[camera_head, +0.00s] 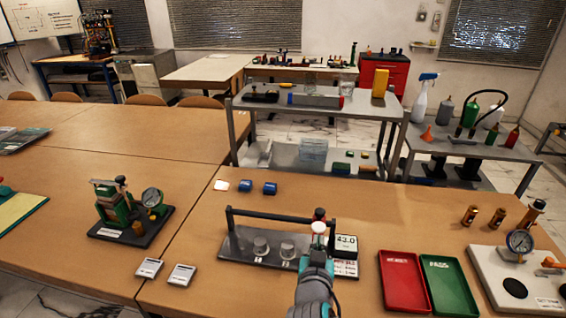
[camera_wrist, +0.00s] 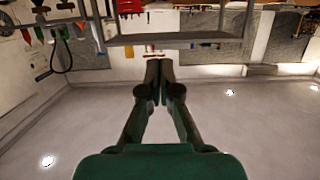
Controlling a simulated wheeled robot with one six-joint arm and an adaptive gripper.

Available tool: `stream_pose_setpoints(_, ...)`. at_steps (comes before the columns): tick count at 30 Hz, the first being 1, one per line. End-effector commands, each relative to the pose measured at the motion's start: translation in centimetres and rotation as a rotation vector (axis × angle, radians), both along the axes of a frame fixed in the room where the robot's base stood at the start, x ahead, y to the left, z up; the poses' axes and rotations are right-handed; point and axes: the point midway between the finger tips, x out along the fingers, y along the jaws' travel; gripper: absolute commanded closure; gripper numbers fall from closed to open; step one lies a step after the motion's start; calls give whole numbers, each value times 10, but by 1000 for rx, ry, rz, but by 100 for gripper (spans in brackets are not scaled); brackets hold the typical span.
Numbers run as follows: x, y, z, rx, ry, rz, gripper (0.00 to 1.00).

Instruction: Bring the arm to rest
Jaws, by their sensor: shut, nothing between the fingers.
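My gripper (camera_wrist: 158,66) shows in the wrist view with its two dark fingers together at the tips and nothing between them. That view is upside down and looks out across the room, with no table surface close to the fingertips. In the head view my arm rises from the bottom edge at the middle, in front of a grey metal plate rig (camera_head: 240,247) with a dark bar handle. My arm overlaps the rig's right part there. I cannot make out the fingers in the head view, nor tell whether the arm touches the rig.
Farther right are a red tray (camera_head: 403,282), a green tray (camera_head: 450,287) and a white gauge base (camera_head: 484,262). A green pump rig (camera_head: 130,236) stands left.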

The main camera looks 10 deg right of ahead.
Motion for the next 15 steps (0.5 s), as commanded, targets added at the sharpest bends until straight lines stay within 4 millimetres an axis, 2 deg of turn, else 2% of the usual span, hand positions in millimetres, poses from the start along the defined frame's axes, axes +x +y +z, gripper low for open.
stream_pose_setpoints(5,-15,-3,-21,-17,18,30,100)
stream_pose_setpoints(8,-35,-6,-44,-36,34,71,100)
stream_pose_setpoints(15,-99,-12,-97,-71,67,184,100)
